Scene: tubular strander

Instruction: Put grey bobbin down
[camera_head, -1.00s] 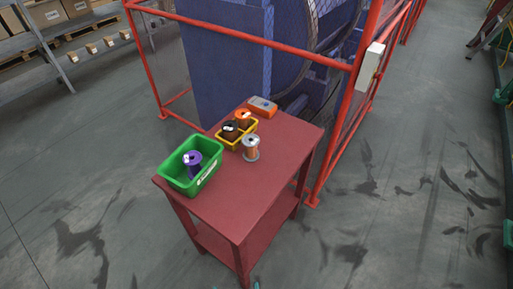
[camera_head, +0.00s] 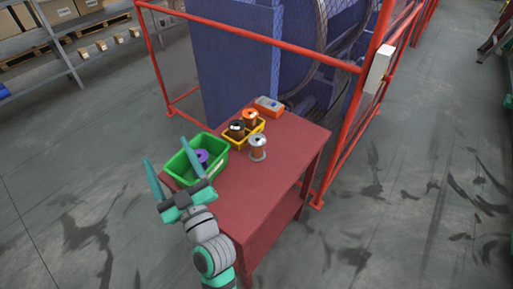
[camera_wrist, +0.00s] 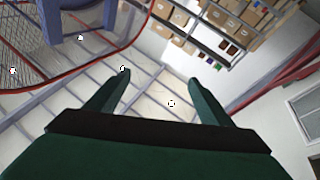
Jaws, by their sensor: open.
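The grey bobbin (camera_head: 258,149), with pale grey flanges and copper-coloured wire, stands upright on the red table (camera_head: 240,205), to the right of the yellow bin. My gripper (camera_head: 166,154) is raised at the table's left end, near the green bin and well left of the bobbin. Its two fingers are spread wide with nothing between them. In the wrist view the open gripper (camera_wrist: 160,78) points toward the ceiling and far shelves, and no bobbin shows there.
A green bin (camera_head: 222,162) holds a purple bobbin (camera_head: 201,157). A yellow bin (camera_head: 232,143) holds a dark bobbin (camera_head: 237,130) and an orange bobbin (camera_head: 250,118). An orange-and-grey device (camera_head: 268,105) lies behind. A red fence (camera_head: 255,39) stands beyond; the table's front is clear.

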